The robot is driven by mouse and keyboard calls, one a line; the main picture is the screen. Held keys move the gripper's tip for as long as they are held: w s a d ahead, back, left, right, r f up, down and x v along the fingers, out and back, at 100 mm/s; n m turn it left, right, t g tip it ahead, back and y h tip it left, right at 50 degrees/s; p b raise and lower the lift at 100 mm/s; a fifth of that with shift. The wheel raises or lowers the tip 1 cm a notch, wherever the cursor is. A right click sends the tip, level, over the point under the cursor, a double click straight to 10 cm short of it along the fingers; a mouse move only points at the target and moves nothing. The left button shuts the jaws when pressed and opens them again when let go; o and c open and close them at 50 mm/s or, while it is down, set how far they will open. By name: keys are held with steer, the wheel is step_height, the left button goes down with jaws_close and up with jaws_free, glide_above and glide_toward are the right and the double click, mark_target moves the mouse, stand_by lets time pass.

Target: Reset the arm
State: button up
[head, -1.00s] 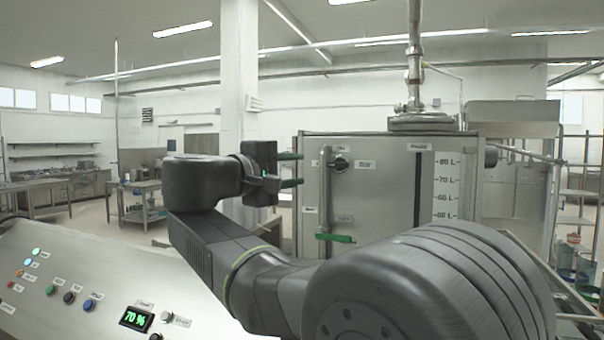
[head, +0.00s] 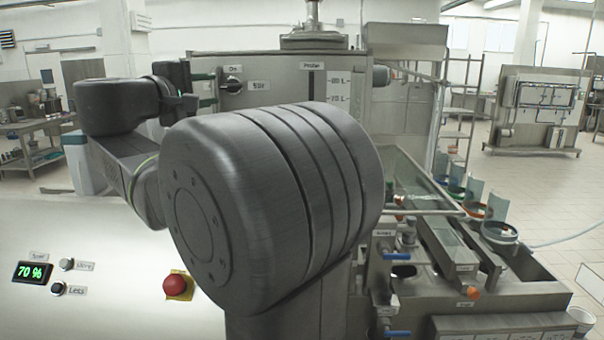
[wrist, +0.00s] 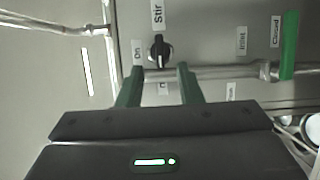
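My gripper (head: 212,89) is at the upper left in the head view, beside the steel tank's front (head: 262,100). Its two green fingers are apart, with nothing between them. In the wrist view my gripper (wrist: 158,74) is open too, pointing at the tank panel. The black Stir knob (wrist: 160,52) shows just beyond the gap between the fingertips; the fingers do not grip it. The knob (head: 232,85) also shows right of the fingers in the head view. My large dark arm joint hides much of the tank's lower front.
A sloped control panel (head: 110,235) at lower left carries a red button (head: 178,285) and a 70 % display (head: 35,271). The filling line with several cups (head: 499,231) is at right. A green valve handle (wrist: 290,45) is beside a Closed label in the wrist view.

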mark_target(228, 87)
steer(key=p+x, duration=0.1)
steer(key=x, duration=0.5)
steer(key=shift+w+d+r+p, duration=0.1)
steer(key=shift+w+d+p, duration=0.05)
steer(key=shift+w+p, duration=0.25)
steer(key=shift+s, duration=0.1)
